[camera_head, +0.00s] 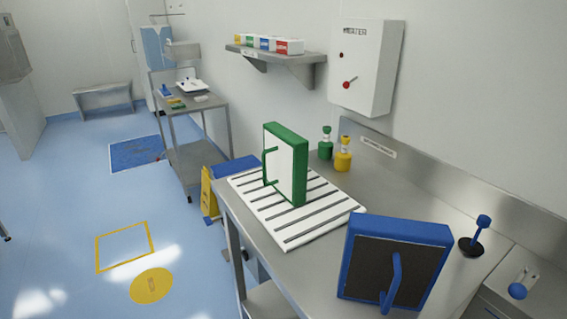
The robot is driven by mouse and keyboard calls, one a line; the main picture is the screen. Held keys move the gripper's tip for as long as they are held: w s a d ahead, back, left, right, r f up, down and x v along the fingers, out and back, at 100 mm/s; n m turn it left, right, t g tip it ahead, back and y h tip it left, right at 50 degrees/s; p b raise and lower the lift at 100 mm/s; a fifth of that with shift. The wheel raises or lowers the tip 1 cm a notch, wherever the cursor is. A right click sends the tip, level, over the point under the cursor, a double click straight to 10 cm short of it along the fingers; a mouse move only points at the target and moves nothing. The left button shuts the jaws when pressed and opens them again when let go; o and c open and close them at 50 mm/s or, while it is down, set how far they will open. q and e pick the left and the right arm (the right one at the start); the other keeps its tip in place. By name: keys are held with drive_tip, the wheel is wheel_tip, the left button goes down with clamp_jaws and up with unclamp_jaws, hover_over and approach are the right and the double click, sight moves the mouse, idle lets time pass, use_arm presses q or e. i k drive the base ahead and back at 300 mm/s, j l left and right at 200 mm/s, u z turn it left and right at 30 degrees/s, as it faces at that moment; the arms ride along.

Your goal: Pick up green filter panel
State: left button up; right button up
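The green filter panel (286,164) stands upright on a white slotted rack (318,222) on the steel bench. It has a green frame, a white face and a green handle (268,167) on its left side. Nothing touches it apart from the rack. Neither of my grippers is in the head view.
A blue-framed filter panel (394,262) with a dark face and blue handle stands at the bench's front. Green (325,144) and yellow (343,155) bottles stand behind the rack. A blue-knobbed lever (478,232) is at right. A wall box (366,68) and shelf (276,53) hang above.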

sight(285, 155)
drive_tip(key=i+j+z, duration=0.25)
drive_tip(key=i+j, duration=0.2)
drive_tip(key=j, duration=0.3)
drive_tip(key=i+j+z, duration=0.15)
drive_tip(key=j, duration=0.2)
drive_tip(key=i+j+z, duration=0.1)
drive_tip(key=j, duration=0.35)
drive_tip(key=i, duration=0.1)
